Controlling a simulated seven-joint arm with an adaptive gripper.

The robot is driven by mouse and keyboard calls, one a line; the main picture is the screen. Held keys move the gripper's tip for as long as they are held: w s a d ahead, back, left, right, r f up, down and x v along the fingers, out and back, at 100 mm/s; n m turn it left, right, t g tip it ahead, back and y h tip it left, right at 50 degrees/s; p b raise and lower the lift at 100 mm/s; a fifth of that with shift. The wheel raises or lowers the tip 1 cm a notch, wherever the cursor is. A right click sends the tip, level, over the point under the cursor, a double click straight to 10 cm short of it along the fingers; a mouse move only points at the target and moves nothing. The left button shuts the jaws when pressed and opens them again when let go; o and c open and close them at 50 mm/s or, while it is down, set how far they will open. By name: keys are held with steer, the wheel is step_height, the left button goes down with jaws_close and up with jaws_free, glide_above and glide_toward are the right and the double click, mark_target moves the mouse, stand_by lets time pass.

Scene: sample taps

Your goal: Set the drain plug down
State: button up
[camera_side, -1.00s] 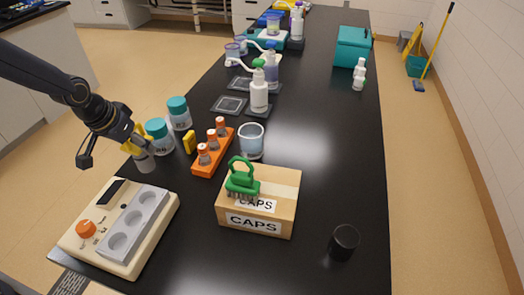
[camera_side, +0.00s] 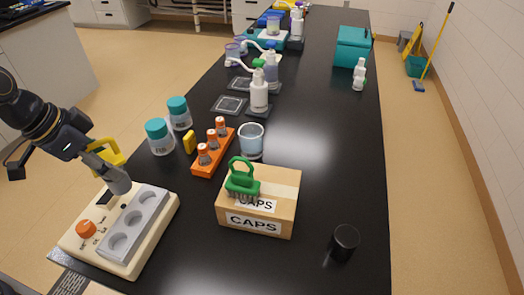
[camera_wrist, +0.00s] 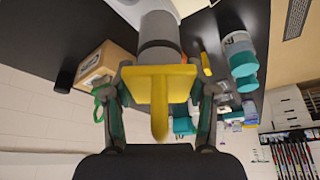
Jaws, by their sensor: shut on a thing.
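The drain plug (camera_side: 118,179) has a grey cylindrical body and a yellow handle. It is at the left in the side view, tilted, with its grey end over the back of the beige block unit (camera_side: 155,247). I cannot tell whether it touches the unit. My gripper (camera_side: 97,152) is shut on the plug's yellow part. In the wrist view the yellow handle of the plug (camera_wrist: 162,85) is between the two fingers of my gripper (camera_wrist: 163,72), and the grey body extends beyond it.
Two teal-capped jars (camera_side: 159,137), an orange rack of vials (camera_side: 208,168) and a glass beaker (camera_side: 251,143) stand behind. A CAPS box (camera_side: 283,187) with a green brush (camera_side: 242,183) on it is right of the unit. A black cup (camera_side: 344,242) stands front right. The right bench is mostly clear.

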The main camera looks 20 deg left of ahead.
steer(key=s+d+f+m+g+h, duration=0.1)
steer(key=s+d+f+m+g, duration=0.15)
steer(key=d+m, duration=0.5)
steer(key=s+d+f+m+g+h, duration=0.15)
steer(key=s+d+m, duration=0.25)
steer(key=d, duration=0.6)
steer(key=shift+y, duration=0.25)
steer(key=f, duration=0.8)
steer(key=shift+w+a+f, duration=0.1)
steer(key=shift+a+f, duration=0.1)
steer(key=shift+a, duration=0.1)
steer(key=o, duration=1.4)
